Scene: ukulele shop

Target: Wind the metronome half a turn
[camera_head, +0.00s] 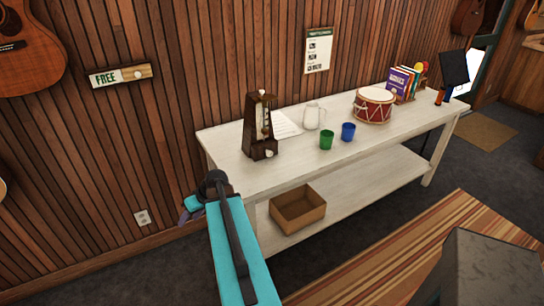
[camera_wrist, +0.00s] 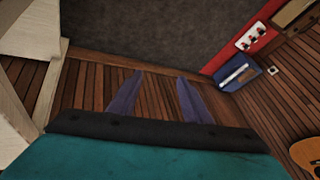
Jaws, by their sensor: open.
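The metronome (camera_head: 250,128) is a dark brown, tapered wooden case standing upright at the left end of the white table. Its pale front strip and pendulum face the room. A small pale knob (camera_head: 268,153) shows low on its right side; I cannot tell for sure that it is the winding key. My gripper (camera_head: 189,214) is left of the table and lower than the metronome, well apart from it, partly hidden behind my teal arm. In the wrist view my gripper (camera_wrist: 160,82) has its two purple fingers apart with nothing between them. The metronome is not in the wrist view.
A cardboard box (camera_head: 298,210) sits on the lower shelf. The wood-panelled wall (camera_head: 170,120) runs behind.

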